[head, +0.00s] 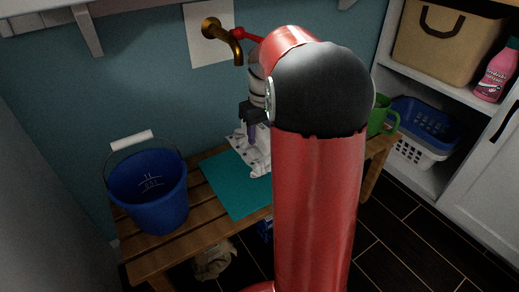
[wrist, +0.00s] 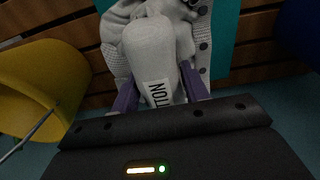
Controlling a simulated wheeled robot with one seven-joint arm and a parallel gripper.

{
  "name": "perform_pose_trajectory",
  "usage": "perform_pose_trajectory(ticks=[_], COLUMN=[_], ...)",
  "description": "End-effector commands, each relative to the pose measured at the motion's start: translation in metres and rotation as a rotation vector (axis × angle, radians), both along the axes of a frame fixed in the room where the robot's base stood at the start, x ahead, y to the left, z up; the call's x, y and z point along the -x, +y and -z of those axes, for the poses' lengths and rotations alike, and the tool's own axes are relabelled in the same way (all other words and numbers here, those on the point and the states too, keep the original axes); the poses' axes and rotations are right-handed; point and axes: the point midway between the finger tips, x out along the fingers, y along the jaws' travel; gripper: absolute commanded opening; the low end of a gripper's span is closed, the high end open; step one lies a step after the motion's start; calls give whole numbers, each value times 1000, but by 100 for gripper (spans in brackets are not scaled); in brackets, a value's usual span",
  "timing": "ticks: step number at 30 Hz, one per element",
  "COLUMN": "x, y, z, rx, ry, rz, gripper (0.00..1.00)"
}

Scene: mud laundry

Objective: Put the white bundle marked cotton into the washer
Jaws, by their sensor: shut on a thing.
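My gripper (wrist: 158,100) has its two purple fingers shut on the white bundle (wrist: 150,48), one finger on each side. A label on the bundle shows letters ending "TON"; the rest is hidden. Pale cloth with dark dots (wrist: 203,60) lies right beside and behind the bundle in the wrist view. In the head view my gripper (head: 251,132) points down over white cloth (head: 258,158) at the teal mat's edge, partly hidden by my arm. I cannot tell whether the bundle is clear of the surface. The washer is not identifiable in either view.
The teal mat (head: 225,190) lies on a slatted wooden bench (head: 150,262). A blue bucket (head: 150,200) stands on its left, a green container (head: 380,118) on its right. A brass tap (head: 222,38) juts from the wall above. A yellow container (wrist: 40,85) shows in the wrist view.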

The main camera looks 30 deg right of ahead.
Motion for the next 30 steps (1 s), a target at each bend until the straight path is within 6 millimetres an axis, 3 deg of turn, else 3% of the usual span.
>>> perform_pose_trajectory(ticks=[2, 10, 17, 29, 30], x=[1, 2, 0, -2, -2], y=[0, 0, 0, 0, 0], z=[14, 33, 69, 74, 73], rx=[-1, -1, 0, 0, 0], ry=[3, 2, 0, 0, 0], rz=[0, 0, -1, 0, 0], gripper=[0, 0, 0, 0, 49])
